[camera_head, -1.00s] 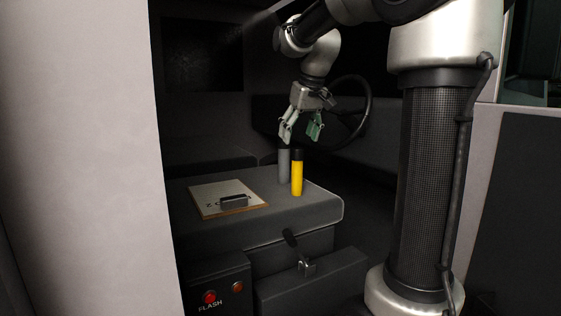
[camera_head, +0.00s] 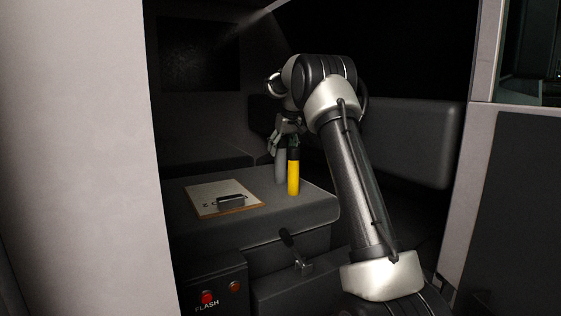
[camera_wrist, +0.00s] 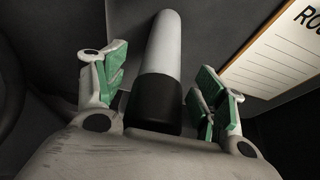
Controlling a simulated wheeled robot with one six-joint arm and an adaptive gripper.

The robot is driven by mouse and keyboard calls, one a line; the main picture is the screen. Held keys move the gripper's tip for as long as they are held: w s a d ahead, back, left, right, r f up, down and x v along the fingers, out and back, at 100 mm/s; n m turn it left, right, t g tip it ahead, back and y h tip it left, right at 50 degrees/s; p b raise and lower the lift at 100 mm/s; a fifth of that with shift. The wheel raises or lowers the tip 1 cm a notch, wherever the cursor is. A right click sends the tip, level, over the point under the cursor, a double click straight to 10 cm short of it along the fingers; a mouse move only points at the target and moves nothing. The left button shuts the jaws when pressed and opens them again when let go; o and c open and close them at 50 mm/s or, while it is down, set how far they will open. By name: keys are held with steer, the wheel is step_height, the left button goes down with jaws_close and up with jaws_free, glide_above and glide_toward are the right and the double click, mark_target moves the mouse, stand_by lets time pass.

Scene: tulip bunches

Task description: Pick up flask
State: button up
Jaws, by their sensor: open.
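A grey flask (camera_head: 280,168) with a black cap stands upright on the dark console, just behind and left of a yellow flask (camera_head: 293,178) with a black top. In the wrist view one light grey flask (camera_wrist: 162,50) with a black cap (camera_wrist: 155,101) lies between the fingers. My gripper (camera_head: 285,130) is at the top of the grey flask. In the wrist view my gripper (camera_wrist: 160,88) is open, with green pads on both sides of the cap and gaps between. The yellow flask is not seen in the wrist view.
A clipboard with paper (camera_head: 223,197) lies on the console (camera_head: 285,215) left of the flasks; its edge also shows in the wrist view (camera_wrist: 280,58). A lever (camera_head: 292,245) and a red FLASH button (camera_head: 208,298) are below. A pale wall (camera_head: 75,150) stands at the left.

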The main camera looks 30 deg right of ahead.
steer(key=shift+x, duration=1.15)
steer(key=c, duration=1.2)
steer(key=shift+r, duration=0.1)
steer(key=shift+c, duration=0.2)
